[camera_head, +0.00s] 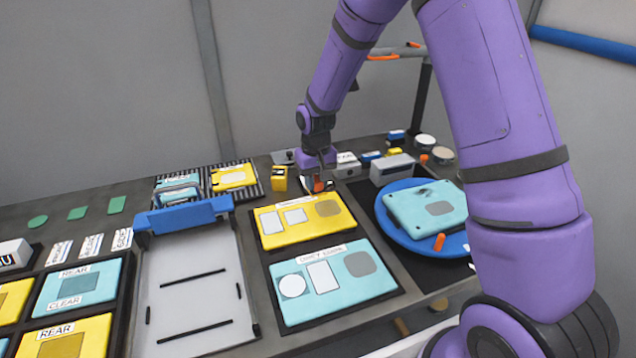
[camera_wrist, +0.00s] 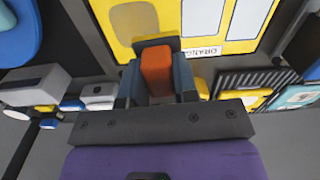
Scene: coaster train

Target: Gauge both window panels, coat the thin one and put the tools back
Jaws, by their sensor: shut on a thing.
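My gripper (camera_head: 318,178) is shut on an orange-handled tool (camera_wrist: 157,70), held near the far edge of the yellow board. The tool's working end is mostly hidden. A teal panel (camera_head: 415,202) with a grey patch lies on a blue round turntable (camera_head: 390,224) at the right. A yellow panel (camera_head: 235,171) and a teal panel (camera_head: 170,184) are in black ribbed racks at the back. A yellow guide board (camera_head: 290,235) and a teal guide board (camera_head: 345,294) lie in the middle. Which panel is thin cannot be told.
A white tray (camera_head: 188,300) with a blue end bar (camera_head: 180,217) stands left of the boards. Panels labelled REAR (camera_head: 90,275) lie at the left. A yellow block (camera_head: 279,178), a grey box (camera_head: 392,168) and round tins (camera_head: 425,141) stand at the back. An orange piece (camera_head: 439,242) is on the turntable.

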